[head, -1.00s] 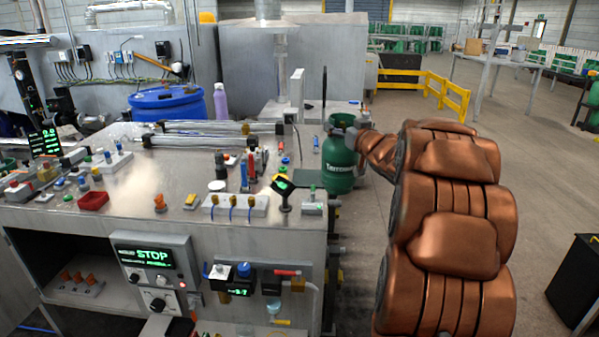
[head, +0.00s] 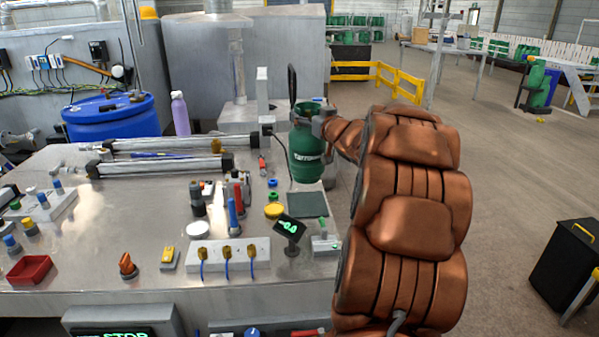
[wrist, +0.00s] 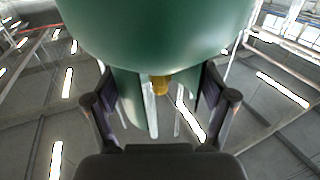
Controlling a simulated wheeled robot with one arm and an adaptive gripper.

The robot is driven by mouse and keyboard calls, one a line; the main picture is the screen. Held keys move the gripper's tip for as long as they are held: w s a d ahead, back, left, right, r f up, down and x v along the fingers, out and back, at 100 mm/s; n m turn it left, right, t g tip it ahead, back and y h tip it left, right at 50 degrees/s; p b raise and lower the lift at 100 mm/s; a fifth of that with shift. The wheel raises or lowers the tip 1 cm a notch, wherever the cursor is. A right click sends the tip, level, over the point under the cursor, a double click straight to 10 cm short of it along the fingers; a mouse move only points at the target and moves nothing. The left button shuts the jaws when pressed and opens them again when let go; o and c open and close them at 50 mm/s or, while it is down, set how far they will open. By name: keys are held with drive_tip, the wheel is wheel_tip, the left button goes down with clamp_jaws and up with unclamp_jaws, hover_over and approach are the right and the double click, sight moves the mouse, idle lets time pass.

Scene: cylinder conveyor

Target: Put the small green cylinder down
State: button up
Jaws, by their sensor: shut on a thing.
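The small green cylinder (head: 306,158) is upright, with white lettering on its side. In the head view it appears just behind a dark green square plate (head: 307,204) at the table's right end. Whether its base touches anything is unclear. My gripper (head: 318,122) is shut on the cylinder's upper collar, from the right. In the wrist view the cylinder (wrist: 155,35) fills the upper middle, and a brass valve (wrist: 160,85) shows between the fingers. A small display (head: 289,227) with green digits stands in front of the plate.
The metal table (head: 110,220) holds many small parts, including a red tray (head: 29,270), a yellow cap (head: 274,210) and metal rods (head: 158,164). A blue drum (head: 112,118) stands behind it. A black bin (head: 566,270) is at right; open floor lies between.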

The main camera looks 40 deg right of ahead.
sight(308, 146)
drive_tip(key=shift+f+p, duration=0.4)
drive_tip(key=shift+f, duration=4.25)
drive_tip(key=o, duration=1.7)
drive_tip(key=shift+f, duration=0.15)
drive_tip(key=b+v, duration=0.3)
drive_tip(key=v, duration=0.9)
